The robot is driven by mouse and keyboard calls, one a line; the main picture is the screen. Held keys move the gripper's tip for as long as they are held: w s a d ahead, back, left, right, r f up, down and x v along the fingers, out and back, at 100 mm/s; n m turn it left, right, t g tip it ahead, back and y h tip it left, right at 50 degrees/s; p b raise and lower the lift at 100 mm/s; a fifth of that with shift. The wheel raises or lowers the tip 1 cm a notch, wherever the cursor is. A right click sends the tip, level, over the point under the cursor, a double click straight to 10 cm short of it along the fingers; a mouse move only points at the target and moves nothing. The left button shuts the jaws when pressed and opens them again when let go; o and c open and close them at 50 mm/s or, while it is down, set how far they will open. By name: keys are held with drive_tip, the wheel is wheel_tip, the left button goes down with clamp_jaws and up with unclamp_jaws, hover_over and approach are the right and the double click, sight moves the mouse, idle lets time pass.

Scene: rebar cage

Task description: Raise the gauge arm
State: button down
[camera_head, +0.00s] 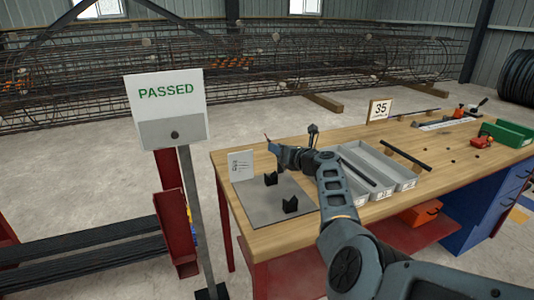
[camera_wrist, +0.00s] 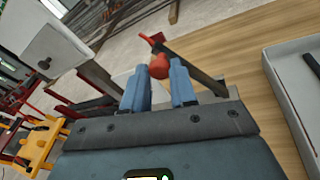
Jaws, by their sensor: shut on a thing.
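The gauge arm (camera_wrist: 205,79) is a dark flat bar with a red tip and a round red knob (camera_wrist: 159,66) in the wrist view. It runs slantwise past my fingertips. My gripper (camera_wrist: 159,80) is shut on the red knob, with one blue finger on each side. In the head view my gripper (camera_head: 273,147) is above the back of a grey plate (camera_head: 261,214) on the wooden bench. Two black V-blocks (camera_head: 290,204) stand on that plate. My wrist hides most of the gauge arm in the head view.
A white card (camera_head: 241,166) stands at the plate's back left corner. Grey trays (camera_head: 384,160) lie right of my forearm. A sign reading PASSED (camera_head: 166,106) stands on a post left of the bench. A sign reading 35 (camera_head: 379,110) and a green bin (camera_head: 508,133) are farther right.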

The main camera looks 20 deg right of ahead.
drive_tip(key=d+m+t+y+b, duration=0.1)
drive_tip(key=d+m+b, duration=0.2)
drive_tip(key=d+m, duration=0.4)
drive_tip(key=shift+d+t, duration=0.4)
drive_tip(key=shift+d, duration=0.6)
drive_tip(key=shift+m, duration=0.3)
drive_tip(key=c, duration=0.9)
unclamp_jaws()
drive_tip(key=p+v, duration=0.4)
drive_tip(key=v, duration=0.3)
drive_tip(key=shift+s+p, duration=0.4)
